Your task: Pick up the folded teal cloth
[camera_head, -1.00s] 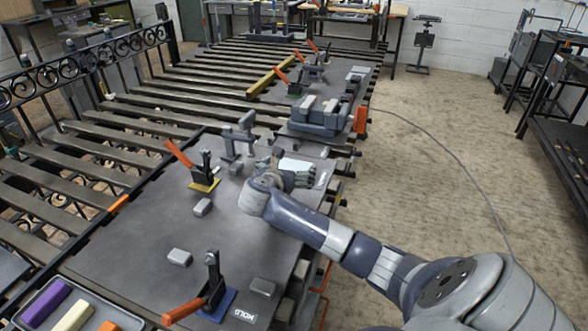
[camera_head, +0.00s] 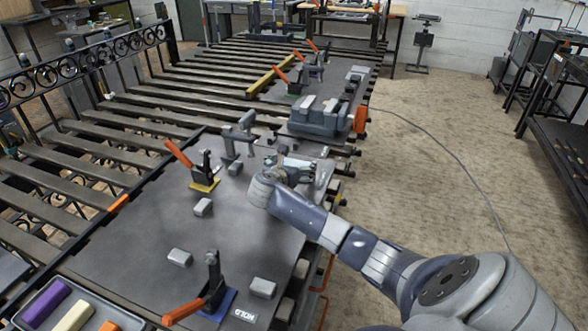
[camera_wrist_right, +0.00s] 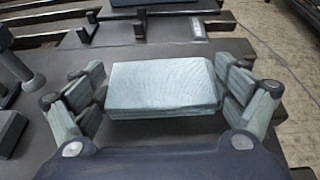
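The folded teal cloth (camera_wrist_right: 163,87) is a pale, flat rectangular stack in the middle of the right wrist view, lying on the dark table top. My right gripper (camera_wrist_right: 162,82) is open, with one finger on each side of the cloth. The fingers are very close to its left and right edges; I cannot tell whether they touch it. In the head view my right gripper (camera_head: 293,166) is low over the table's right part and largely hides the cloth. My left gripper is not in view.
Toggle clamps with orange handles (camera_head: 180,155) (camera_head: 185,311) and several small grey blocks (camera_head: 180,257) are on the dark table (camera_head: 130,250). An iron scroll gate (camera_head: 85,65) runs along the left. Open floor lies right.

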